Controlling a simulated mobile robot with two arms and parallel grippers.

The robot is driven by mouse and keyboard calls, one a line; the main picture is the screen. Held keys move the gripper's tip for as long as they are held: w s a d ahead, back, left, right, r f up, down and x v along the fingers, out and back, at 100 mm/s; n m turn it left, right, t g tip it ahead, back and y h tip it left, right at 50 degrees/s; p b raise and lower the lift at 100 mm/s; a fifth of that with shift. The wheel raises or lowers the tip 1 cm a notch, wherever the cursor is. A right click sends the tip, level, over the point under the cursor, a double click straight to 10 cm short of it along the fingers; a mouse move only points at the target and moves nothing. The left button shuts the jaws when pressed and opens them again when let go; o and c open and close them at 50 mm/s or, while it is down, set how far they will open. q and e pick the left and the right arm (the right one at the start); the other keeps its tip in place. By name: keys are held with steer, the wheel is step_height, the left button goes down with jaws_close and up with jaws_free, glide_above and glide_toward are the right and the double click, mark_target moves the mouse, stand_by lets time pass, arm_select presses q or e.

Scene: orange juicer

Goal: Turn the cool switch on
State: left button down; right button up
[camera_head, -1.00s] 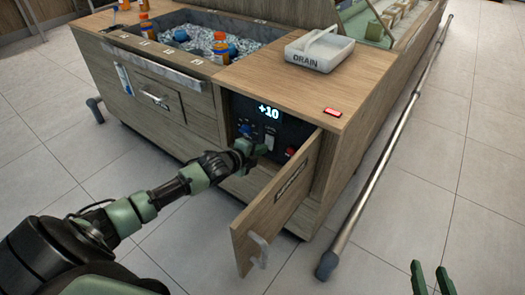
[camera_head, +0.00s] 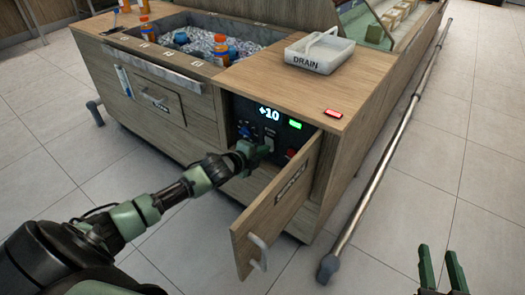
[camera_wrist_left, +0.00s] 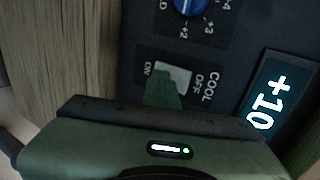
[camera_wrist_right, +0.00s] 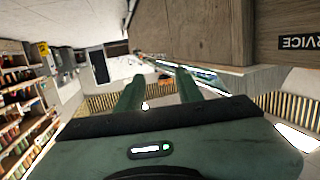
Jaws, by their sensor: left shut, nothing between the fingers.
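The cool switch (camera_wrist_left: 180,72) is a pale rocker on the dark control panel, labelled ON at its left and OFF at its right in the left wrist view. My left gripper (camera_wrist_left: 163,88) is shut and empty. Its fingertips overlap the ON side of the switch and hide part of it; I cannot tell how far the rocker is pressed. In the head view, this gripper (camera_head: 266,150) is at the panel inside the open cabinet. A green light (camera_head: 295,124) is lit beside the +10 display (camera_head: 269,113). My right gripper (camera_head: 440,265) is open and empty.
A blue knob (camera_wrist_left: 190,4) lies beside the switch. The open wooden door (camera_head: 278,205) stands just right of my left gripper. A metal rail (camera_head: 385,160) runs along the right.

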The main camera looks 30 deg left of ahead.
steer(key=shift+f, duration=0.1)
steer(key=s+d+f+g+h+p, duration=0.1)
steer(key=s+d+f+g+p, duration=0.1)
steer(key=s+f+g, duration=0.2)
step_height(320, 180, down, 4)
steer(key=shift+s+d+r+g+h, duration=0.1)
steer(key=shift+s+d+g+h, duration=0.15)
steer(key=shift+g, duration=0.35)
stand_by(0.9)
